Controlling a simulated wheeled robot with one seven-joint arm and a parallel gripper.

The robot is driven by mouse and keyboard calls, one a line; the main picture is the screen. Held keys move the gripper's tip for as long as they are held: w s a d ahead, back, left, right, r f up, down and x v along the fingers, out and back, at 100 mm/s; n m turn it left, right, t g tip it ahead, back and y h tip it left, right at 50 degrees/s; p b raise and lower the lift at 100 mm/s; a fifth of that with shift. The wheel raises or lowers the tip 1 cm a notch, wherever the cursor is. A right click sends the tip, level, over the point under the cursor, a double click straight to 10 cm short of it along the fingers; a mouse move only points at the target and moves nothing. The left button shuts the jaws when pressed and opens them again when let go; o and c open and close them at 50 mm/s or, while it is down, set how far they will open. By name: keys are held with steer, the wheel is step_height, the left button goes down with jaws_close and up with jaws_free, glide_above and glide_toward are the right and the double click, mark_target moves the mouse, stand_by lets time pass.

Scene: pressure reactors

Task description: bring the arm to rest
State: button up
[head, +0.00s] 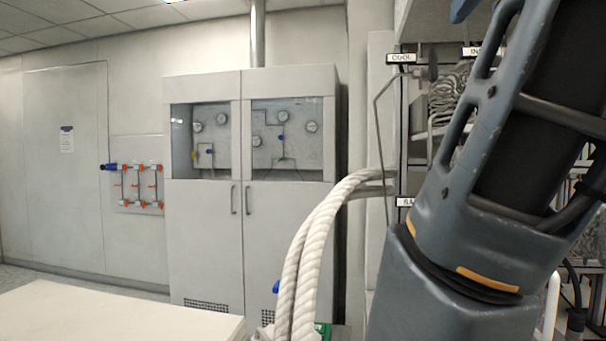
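My arm (470,220) fills the right side of the head view. Its blue-grey links rise from the bottom edge and lean up and to the right, out of the top of the picture. My gripper is not in view, so I cannot see its fingers or whether it holds anything.
A grey cabinet (205,240) with windowed gauges stands ahead. A panel with orange-handled valves (140,186) is on the wall to its left. White wrapped hoses (309,262) curve close beside my arm. A pale flat surface (110,318) lies at lower left. Shelving (421,110) is partly hidden behind my arm.

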steer(key=w+f+n, duration=0.2)
steer(key=w+f, duration=0.1)
steer(key=f, duration=0.8)
steer(key=w+f+n, duration=0.1)
steer(key=w+f, duration=0.2)
steer(key=f, duration=0.8)
steer(key=s+f+n+y, duration=0.1)
steer(key=s+f, duration=0.2)
steer(key=f, duration=0.8)
steer(key=s+f+n+y, duration=0.1)
steer(key=s+f, duration=0.3)
steer(key=f, duration=0.6)
steer(key=s+d+f+g+y, duration=0.2)
steer(key=s+f, duration=1.2)
steer(key=s, duration=0.3)
steer(key=s+m, duration=0.2)
steer(key=s, duration=1.7)
steer(key=shift+s+f+m+g+h, duration=0.25)
steer(key=shift+s+m+g+h, duration=0.05)
steer(key=shift+g, duration=0.1)
